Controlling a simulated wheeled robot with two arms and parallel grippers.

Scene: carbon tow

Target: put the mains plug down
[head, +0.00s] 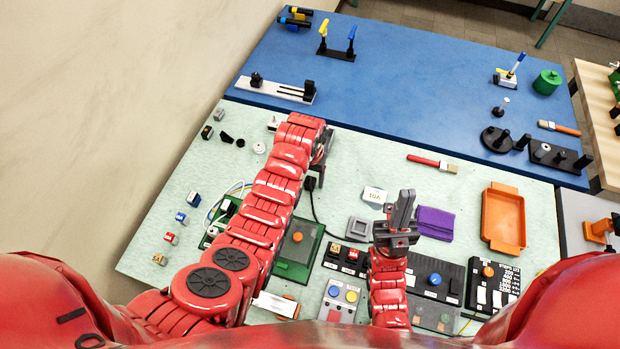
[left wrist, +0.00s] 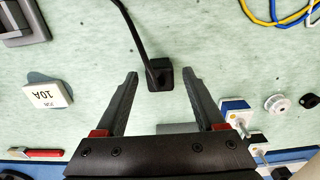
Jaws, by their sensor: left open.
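The mains plug (left wrist: 160,80) is a small black block with a black cable. In the left wrist view it sits on the pale green mat between the spread fingertips, with a gap to each. In the head view the plug (head: 310,183) shows just below my left gripper (head: 320,165), its cable trailing toward the front. My left gripper is open and not closed on anything; its fingers (left wrist: 160,73) show on both sides of the plug. My right gripper (head: 404,200) is shut, with nothing seen in it, right of the middle of the mat.
A white 10A block (left wrist: 47,95) and a grey square frame (head: 360,229) are near. A purple cloth (head: 435,223), an orange tray (head: 503,218) and a red brush (head: 432,162) lie farther right. A green board (head: 299,247) and control boxes line the front. Free mat lies right of the plug.

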